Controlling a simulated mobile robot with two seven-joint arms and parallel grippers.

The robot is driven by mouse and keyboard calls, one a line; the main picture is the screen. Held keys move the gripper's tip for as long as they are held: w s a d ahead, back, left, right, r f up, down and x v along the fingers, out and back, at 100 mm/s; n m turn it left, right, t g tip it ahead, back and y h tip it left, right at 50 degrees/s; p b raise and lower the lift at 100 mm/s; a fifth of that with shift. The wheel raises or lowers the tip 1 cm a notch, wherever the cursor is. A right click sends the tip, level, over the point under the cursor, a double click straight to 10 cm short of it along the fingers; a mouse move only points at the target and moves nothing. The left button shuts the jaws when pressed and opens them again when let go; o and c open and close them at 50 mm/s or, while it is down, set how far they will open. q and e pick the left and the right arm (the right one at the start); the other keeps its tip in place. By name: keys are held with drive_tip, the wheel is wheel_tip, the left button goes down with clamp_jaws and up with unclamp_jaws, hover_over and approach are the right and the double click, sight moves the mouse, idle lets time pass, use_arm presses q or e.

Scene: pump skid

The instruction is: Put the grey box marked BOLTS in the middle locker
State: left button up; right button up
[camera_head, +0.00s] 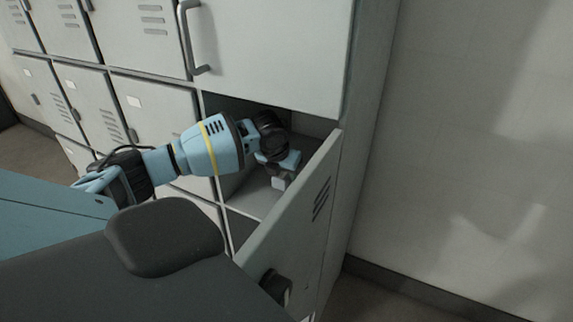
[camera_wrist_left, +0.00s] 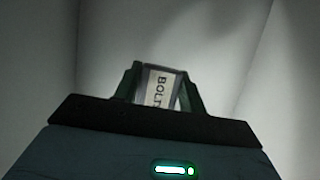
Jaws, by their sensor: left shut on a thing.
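The grey box marked BOLTS (camera_wrist_left: 160,88) is between the fingers of my left gripper (camera_wrist_left: 160,92) in the left wrist view, its label reading sideways and partly cut off. In the head view my left gripper (camera_head: 287,170) reaches into an open locker compartment (camera_head: 250,199), and a small grey part of the box (camera_head: 279,183) shows below the fingers. The box is inside the compartment, near its floor. I cannot tell whether it touches the floor. My right gripper is not in view.
The compartment's door (camera_head: 300,210) stands open toward me, to the right of my left arm. A closed locker door with a handle (camera_head: 270,50) is above. Closed lockers (camera_head: 150,105) lie to the left. A bare wall (camera_head: 470,150) is at right.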

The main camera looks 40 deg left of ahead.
sight(284, 173)
use_arm(q)
drive_tip(key=shift+w+f, duration=0.1)
drive_tip(key=shift+w, duration=0.35)
drive_tip(key=shift+f, duration=1.65)
drive_tip(key=shift+f, duration=0.1)
drive_tip(key=o, duration=1)
drive_tip(key=shift+o, duration=0.2)
drive_tip(key=shift+p+v, duration=0.4)
drive_tip(key=shift+v, duration=3.45)
